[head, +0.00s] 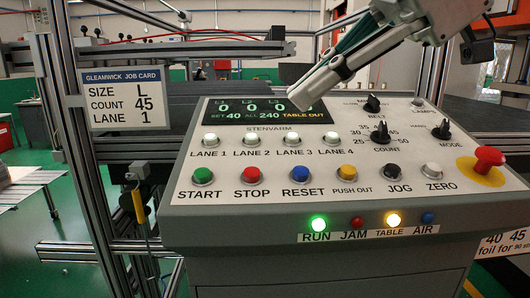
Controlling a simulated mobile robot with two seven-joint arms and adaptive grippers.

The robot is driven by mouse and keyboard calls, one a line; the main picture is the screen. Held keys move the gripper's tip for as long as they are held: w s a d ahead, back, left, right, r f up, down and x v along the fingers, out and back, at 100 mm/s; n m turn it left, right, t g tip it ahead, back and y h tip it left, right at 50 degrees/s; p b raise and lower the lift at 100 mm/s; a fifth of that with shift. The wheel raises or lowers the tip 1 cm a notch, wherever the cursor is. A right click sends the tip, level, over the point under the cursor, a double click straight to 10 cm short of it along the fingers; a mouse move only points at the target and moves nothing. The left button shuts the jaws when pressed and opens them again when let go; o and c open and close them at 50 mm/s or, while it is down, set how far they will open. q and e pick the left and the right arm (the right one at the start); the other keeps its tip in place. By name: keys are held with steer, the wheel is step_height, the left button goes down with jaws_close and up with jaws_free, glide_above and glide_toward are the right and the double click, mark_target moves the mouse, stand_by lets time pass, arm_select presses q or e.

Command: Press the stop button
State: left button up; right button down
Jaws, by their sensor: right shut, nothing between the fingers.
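The stop button (251,174) is a red push button labelled STOP on the sloped control panel (205,150). It sits between the green START button (203,176) and the blue RESET button (300,173). My right gripper (300,98) comes in from the upper right. It is shut and empty, its tips in front of the right part of the display, up and right of the stop button and apart from it. My left gripper is not in view.
A red emergency knob (489,157) stands at the panel's right. Black dials (384,138) and white lane buttons (291,140) sit above the lower row. The RUN lamp (318,223) and TABLE lamp (393,219) are lit. A job card (124,99) hangs left.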

glide_above(252, 173)
steer(key=s+d, duration=0.2)
step_height(252, 173, down, 5)
steer(key=shift+w+a+r, duration=0.1)
steer(key=shift+r, duration=0.05)
steer(key=f, duration=0.1)
steer(key=w+f, duration=0.1)
steer(key=f, duration=0.1)
steer(key=shift+w+f, duration=0.15)
steer(key=shift+f, duration=0.3)
steer(key=shift+a, duration=0.1)
